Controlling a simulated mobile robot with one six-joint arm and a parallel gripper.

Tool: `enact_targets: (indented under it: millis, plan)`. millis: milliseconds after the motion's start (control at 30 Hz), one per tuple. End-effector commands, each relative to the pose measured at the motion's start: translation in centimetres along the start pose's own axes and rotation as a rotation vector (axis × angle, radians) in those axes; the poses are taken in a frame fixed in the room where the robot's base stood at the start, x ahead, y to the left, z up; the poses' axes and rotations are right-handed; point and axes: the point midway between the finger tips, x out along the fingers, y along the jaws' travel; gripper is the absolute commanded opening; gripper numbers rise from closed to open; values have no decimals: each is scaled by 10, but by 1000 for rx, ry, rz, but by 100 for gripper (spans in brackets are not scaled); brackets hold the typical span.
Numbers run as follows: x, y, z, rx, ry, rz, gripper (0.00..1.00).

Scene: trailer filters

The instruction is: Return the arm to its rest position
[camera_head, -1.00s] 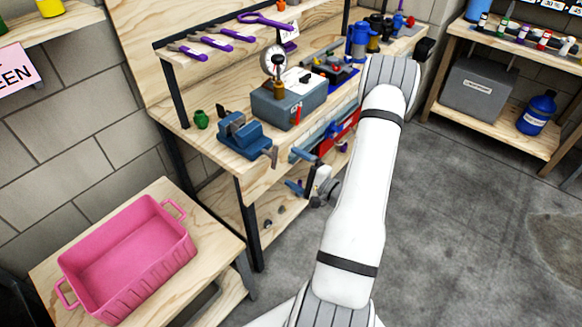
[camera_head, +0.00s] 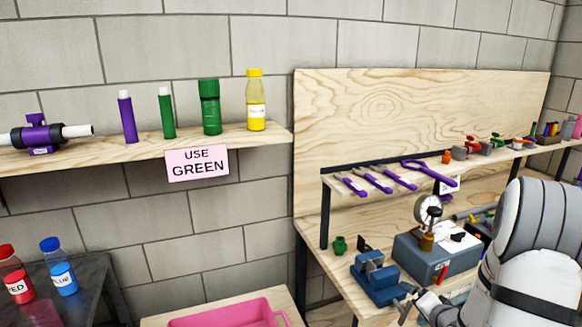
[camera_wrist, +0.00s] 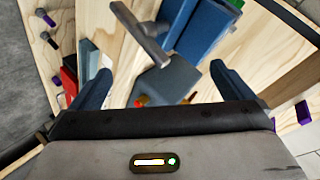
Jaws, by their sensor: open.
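My arm (camera_head: 530,270) fills the lower right of the head view, in front of the workbench. My gripper (camera_wrist: 152,60) shows in the wrist view with its two dark blue fingers spread wide and nothing held between them. Beyond the fingers lie the blue vise (camera_wrist: 205,35) with its grey handle and a grey-blue block on the wooden bench top. The vise also shows in the head view (camera_head: 378,278), left of my arm. The gripper's fingertips are not clear in the head view.
The bench carries a grey box with a gauge (camera_head: 435,258) and a small shelf with purple-handled tools (camera_head: 375,180). A wall shelf (camera_head: 100,155) holds several bottles above a pink "USE GREEN" sign (camera_head: 197,165). A pink bin (camera_head: 225,316) stands below.

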Motion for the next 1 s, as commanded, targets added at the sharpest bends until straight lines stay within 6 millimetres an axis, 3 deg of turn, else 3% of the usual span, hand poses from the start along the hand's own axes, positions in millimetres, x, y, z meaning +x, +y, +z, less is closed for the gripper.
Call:
enact_targets:
  millis: [33,167,367,600,800,1000]
  plan:
    - [-7,-16,-4,-79,8,52,100]
    - [-30,-42,-6,-257,2,212,100]
    - [-85,-80,13,-465,-89,408,100]
    - [-171,-118,72,-652,-336,514,100]
    - [-238,-137,129,-772,-579,481,100]
    - [-271,-142,157,-830,-708,436,100]
